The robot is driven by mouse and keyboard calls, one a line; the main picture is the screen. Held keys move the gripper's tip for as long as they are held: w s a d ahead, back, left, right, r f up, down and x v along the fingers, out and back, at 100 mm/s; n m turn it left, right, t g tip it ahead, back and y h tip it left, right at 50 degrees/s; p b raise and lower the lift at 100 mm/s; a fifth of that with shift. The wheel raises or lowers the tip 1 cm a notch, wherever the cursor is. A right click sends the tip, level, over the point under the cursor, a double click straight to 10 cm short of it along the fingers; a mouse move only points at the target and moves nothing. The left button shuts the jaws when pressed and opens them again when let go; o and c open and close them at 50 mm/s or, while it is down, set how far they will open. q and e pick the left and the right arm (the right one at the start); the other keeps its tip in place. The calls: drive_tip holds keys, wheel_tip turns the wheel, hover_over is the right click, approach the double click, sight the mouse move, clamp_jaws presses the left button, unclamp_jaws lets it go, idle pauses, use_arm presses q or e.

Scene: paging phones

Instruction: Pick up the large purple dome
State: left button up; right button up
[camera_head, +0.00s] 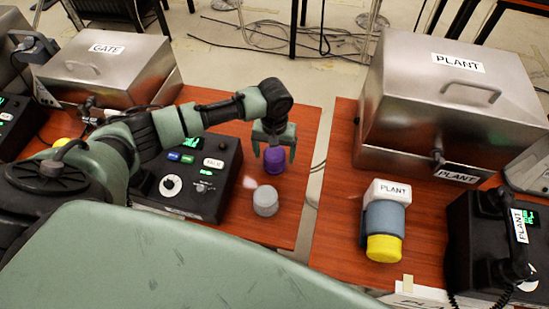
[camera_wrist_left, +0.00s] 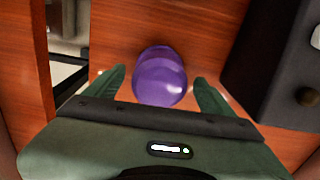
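The large purple dome (camera_head: 274,162) stands on the left wooden table, near its right edge. It also shows in the left wrist view (camera_wrist_left: 160,78), between my fingers. My left gripper (camera_head: 273,148) points down over the dome. Its green fingers are open, one on each side of the dome. In the left wrist view the left gripper (camera_wrist_left: 161,85) shows gaps between its fingers and the dome's sides. My right gripper is in neither view.
A grey round piece (camera_head: 265,201) stands just in front of the dome. A black control box (camera_head: 198,190) is to the left. Across a gap, the right table (camera_head: 335,225) holds a PLANT metal box (camera_head: 445,105), a yellow-capped cylinder (camera_head: 384,235) and a black phone (camera_head: 490,240).

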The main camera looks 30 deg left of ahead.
use_arm(q)
drive_tip(key=c, duration=1.5)
drive_tip(key=shift+o, duration=0.2)
drive_tip(key=shift+r, duration=0.1)
